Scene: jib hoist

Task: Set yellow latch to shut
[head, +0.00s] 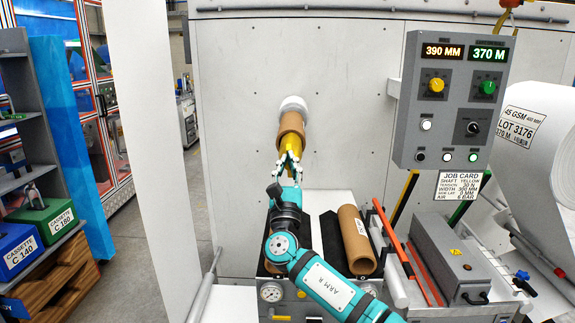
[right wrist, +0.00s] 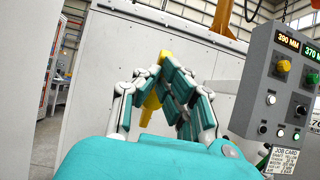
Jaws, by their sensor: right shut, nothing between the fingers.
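A yellow piece (head: 287,146) projects toward me from a brown cardboard core (head: 291,128) on a round white mount at the machine's pale wall. I cannot tell whether this piece is the latch or a yellow shaft end, nor how a latch on it is set. My right gripper (head: 289,166) is at its near end, with its fingers overlapping it in the picture. In the right wrist view the yellow piece (right wrist: 150,113) shows behind and between the fingers (right wrist: 163,72). The fingers are shut with nothing held; contact is unclear. My left gripper does not show.
A grey control box (head: 452,100) hangs at the right, with a job card (head: 459,186) below it. A brown core (head: 357,240) lies on the bench below. A grey shelf (head: 40,165) with cassettes stands at the far left. A large white roll (head: 535,140) is at the right.

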